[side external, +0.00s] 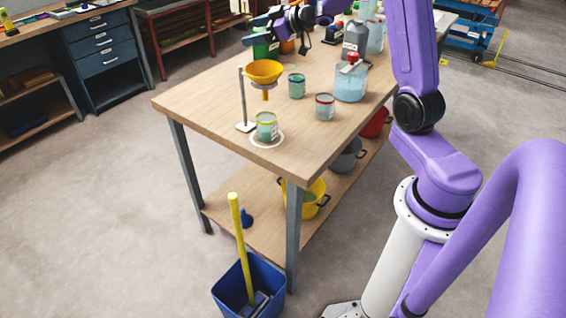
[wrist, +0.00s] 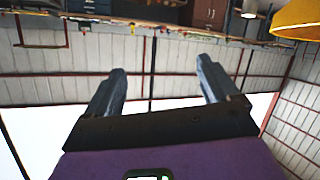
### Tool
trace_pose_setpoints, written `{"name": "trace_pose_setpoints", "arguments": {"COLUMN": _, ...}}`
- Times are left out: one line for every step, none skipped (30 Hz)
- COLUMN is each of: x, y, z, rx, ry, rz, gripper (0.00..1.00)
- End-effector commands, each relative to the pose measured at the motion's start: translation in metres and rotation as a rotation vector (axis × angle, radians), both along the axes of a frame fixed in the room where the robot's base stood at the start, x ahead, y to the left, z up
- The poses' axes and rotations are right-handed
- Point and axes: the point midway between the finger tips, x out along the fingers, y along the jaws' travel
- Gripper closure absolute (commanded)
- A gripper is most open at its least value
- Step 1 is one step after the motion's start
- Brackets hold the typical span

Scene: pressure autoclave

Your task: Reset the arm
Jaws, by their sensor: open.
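My gripper (side external: 258,29) is at the top of the side external view, held above the far side of the wooden table. Its two grey fingers also show in the wrist view (wrist: 160,66), spread apart with nothing between them. A purple arm link partly cut off by the top edge leads to it. A yellow funnel (side external: 264,72) sits on a stand in front of the gripper, apart from it. The funnel's edge shows in the wrist view (wrist: 300,19) at the upper right.
The table (side external: 190,100) holds an open can (side external: 267,128) under the funnel, a green can (side external: 297,86), a red-rimmed can (side external: 325,108) and a clear jug (side external: 351,84). Bottles and containers crowd the far side, near the gripper. A blue bucket (side external: 232,298) stands on the floor.

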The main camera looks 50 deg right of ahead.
Motion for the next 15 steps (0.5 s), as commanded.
{"name": "trace_pose_setpoints", "arguments": {"x": 0.000, "y": 0.019, "z": 0.003, "rx": -0.017, "ry": 0.011, "rz": 0.003, "gripper": 0.12}}
{"name": "trace_pose_setpoints", "arguments": {"x": 0.000, "y": 0.029, "z": 0.003, "rx": -0.025, "ry": 0.022, "rz": 0.000, "gripper": 0.12}}
{"name": "trace_pose_setpoints", "arguments": {"x": -0.002, "y": 0.042, "z": 0.002, "rx": -0.038, "ry": 0.038, "rz": -0.004, "gripper": 0.12}}
{"name": "trace_pose_setpoints", "arguments": {"x": -0.003, "y": 0.051, "z": 0.002, "rx": -0.048, "ry": 0.051, "rz": -0.009, "gripper": 0.12}}
{"name": "trace_pose_setpoints", "arguments": {"x": -0.006, "y": 0.061, "z": 0.002, "rx": -0.056, "ry": 0.066, "rz": -0.011, "gripper": 0.12}}
{"name": "trace_pose_setpoints", "arguments": {"x": -0.009, "y": 0.074, "z": 0.001, "rx": -0.068, "ry": 0.084, "rz": -0.012, "gripper": 0.12}}
{"name": "trace_pose_setpoints", "arguments": {"x": -0.013, "y": 0.084, "z": 0.000, "rx": -0.077, "ry": 0.100, "rz": -0.013, "gripper": 0.12}}
{"name": "trace_pose_setpoints", "arguments": {"x": -0.017, "y": 0.093, "z": -0.001, "rx": -0.085, "ry": 0.117, "rz": -0.014, "gripper": 0.12}}
{"name": "trace_pose_setpoints", "arguments": {"x": -0.024, "y": 0.105, "z": -0.003, "rx": -0.096, "ry": 0.139, "rz": -0.014, "gripper": 0.12}}
{"name": "trace_pose_setpoints", "arguments": {"x": -0.029, "y": 0.114, "z": -0.004, "rx": -0.105, "ry": 0.157, "rz": -0.013, "gripper": 0.12}}
{"name": "trace_pose_setpoints", "arguments": {"x": -0.035, "y": 0.123, "z": -0.006, "rx": -0.114, "ry": 0.176, "rz": -0.011, "gripper": 0.12}}
{"name": "trace_pose_setpoints", "arguments": {"x": -0.044, "y": 0.135, "z": -0.008, "rx": -0.125, "ry": 0.201, "rz": -0.006, "gripper": 0.12}}
{"name": "trace_pose_setpoints", "arguments": {"x": -0.051, "y": 0.143, "z": -0.010, "rx": -0.134, "ry": 0.223, "rz": -0.004, "gripper": 0.12}}
{"name": "trace_pose_setpoints", "arguments": {"x": -0.059, "y": 0.151, "z": -0.011, "rx": -0.144, "ry": 0.243, "rz": -0.001, "gripper": 0.12}}
{"name": "trace_pose_setpoints", "arguments": {"x": -0.070, "y": 0.162, "z": -0.015, "rx": -0.156, "ry": 0.273, "rz": 0.007, "gripper": 0.12}}
